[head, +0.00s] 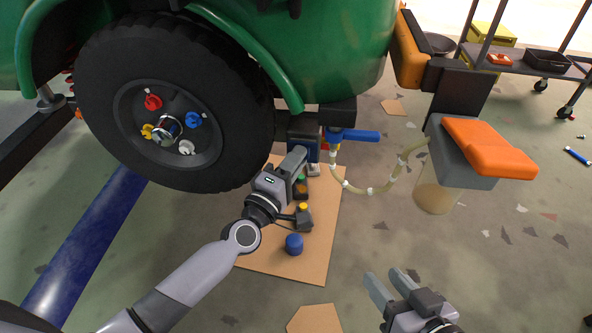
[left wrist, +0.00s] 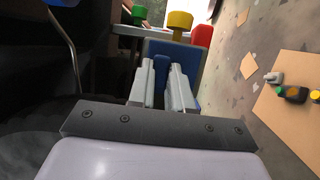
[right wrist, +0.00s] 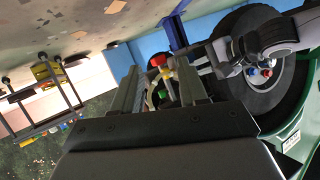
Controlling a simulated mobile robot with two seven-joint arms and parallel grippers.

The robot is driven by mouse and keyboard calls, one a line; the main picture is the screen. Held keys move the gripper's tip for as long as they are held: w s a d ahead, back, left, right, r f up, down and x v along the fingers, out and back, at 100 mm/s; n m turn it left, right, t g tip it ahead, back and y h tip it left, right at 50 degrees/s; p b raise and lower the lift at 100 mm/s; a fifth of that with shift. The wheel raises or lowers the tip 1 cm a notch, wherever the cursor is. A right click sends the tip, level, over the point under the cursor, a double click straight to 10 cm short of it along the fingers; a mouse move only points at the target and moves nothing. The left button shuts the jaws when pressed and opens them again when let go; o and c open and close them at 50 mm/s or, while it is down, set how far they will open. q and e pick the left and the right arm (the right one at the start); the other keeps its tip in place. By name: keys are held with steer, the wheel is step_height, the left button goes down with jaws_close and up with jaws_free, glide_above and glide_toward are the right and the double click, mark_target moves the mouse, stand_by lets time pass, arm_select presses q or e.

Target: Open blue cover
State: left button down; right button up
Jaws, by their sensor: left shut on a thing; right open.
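The blue cover (left wrist: 191,58) is a flat blue panel in a grey frame in the left wrist view, low beside the vehicle's wheel. In the head view my left gripper (head: 303,160) reaches to it and hides most of it. In the left wrist view my left gripper (left wrist: 164,82) is shut on a narrow blue tab (left wrist: 162,64) at the cover; the panel looks upright. My right gripper (head: 388,285) is open and empty over the floor at the lower right; its parted fingers also show in the right wrist view (right wrist: 160,88).
A large black wheel (head: 175,60) stands left of the cover. A blue-handled valve (head: 360,136) with a hose (head: 375,188) leads to an orange-topped container (head: 490,147). Cardboard (head: 270,262) below holds small bottles and a blue cap (head: 294,244). Floor around my right gripper is mostly clear.

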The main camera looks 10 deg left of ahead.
arm_select(q)
steer(key=shift+s+f+m+t+h+b, duration=0.4)
steer(key=shift+f+m+t+h+b, duration=0.45)
steer(key=shift+b, duration=1.15)
steer(key=shift+s+f+m+t+h+b, duration=0.5)
steer(key=shift+t+h+b, duration=0.4)
steer(key=shift+b, duration=1.1)
arm_select(e)
steer(key=shift+s+d+f+n+t, duration=0.1)
steer(key=shift+d+f+n+t, duration=0.1)
steer(key=shift+d+n+t, duration=0.35)
steer(key=shift+s+d+f+n+t, duration=0.1)
steer(key=shift+d+f+n+t, duration=0.15)
steer(key=shift+t, duration=0.5)
arm_select(q)
steer(key=shift+w+f+m, duration=0.1)
steer(key=shift+m, duration=0.15)
arm_select(e)
steer(key=shift+r, duration=0.1)
arm_select(q)
steer(key=c, duration=1)
jaws_free()
steer(key=shift+c, duration=0.2)
steer(key=p+v, duration=0.1)
steer(key=v, duration=0.6)
arm_select(e)
steer(key=shift+w+a+f+m+g, duration=0.2)
steer(key=shift+a+m+g, duration=0.1)
steer(key=shift+a, duration=0.15)
